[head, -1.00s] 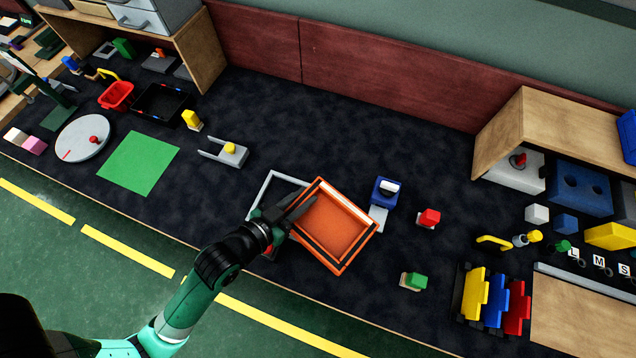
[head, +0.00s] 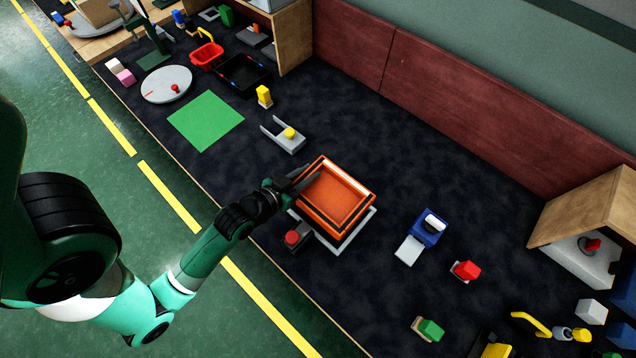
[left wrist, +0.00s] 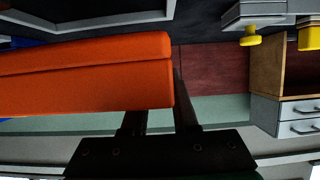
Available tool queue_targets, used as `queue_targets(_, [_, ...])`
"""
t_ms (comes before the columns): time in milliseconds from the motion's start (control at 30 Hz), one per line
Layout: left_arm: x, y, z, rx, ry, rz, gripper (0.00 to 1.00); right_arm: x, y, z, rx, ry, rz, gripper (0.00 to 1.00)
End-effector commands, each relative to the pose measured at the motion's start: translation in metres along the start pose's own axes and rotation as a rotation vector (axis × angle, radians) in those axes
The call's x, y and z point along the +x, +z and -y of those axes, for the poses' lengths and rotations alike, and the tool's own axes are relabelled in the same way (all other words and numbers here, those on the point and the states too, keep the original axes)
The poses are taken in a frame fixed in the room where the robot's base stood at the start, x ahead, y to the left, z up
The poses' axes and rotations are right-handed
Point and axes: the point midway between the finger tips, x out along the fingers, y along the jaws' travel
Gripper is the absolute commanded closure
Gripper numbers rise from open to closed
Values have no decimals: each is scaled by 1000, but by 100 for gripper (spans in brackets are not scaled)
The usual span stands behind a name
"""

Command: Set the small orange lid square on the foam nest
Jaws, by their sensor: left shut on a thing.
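The orange lid (head: 338,199) is a shallow square tray shape with a raised rim, in the middle of the head view. My left gripper (head: 305,182) is shut on its left edge. In the left wrist view the lid (left wrist: 85,75) fills the left side, with the fingers (left wrist: 160,105) at its end. A pale grey square frame (head: 352,239), which looks like the foam nest, shows below the lid along its front and right edges. The lid hides most of it. I cannot tell whether they touch. My right gripper is not in view.
A red button on a dark box (head: 294,238) stands close in front of the frame. A grey fork-shaped holder with a yellow knob (head: 288,134) is behind left. A blue block with a grey plate (head: 426,230) is at the right. Dark mat behind the lid is clear.

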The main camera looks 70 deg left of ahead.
Motion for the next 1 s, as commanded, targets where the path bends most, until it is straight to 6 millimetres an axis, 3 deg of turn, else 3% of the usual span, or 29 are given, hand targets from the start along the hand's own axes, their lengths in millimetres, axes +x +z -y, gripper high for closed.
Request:
queue_targets(33, [7,16,0,-1,1,1,100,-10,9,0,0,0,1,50])
queue_targets(100, [10,25,0,-1,1,0,100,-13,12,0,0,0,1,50])
queue_targets(300, [12,29,0,0,1,-2,100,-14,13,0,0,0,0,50])
queue_targets(500, [25,60,0,0,1,0,100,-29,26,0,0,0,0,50])
queue_targets(900, [27,65,0,0,1,-2,100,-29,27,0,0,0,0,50])
queue_targets(933, [26,64,0,0,1,-1,68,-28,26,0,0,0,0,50])
queue_targets(1000, [26,64,0,0,1,-1,55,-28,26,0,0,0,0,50])
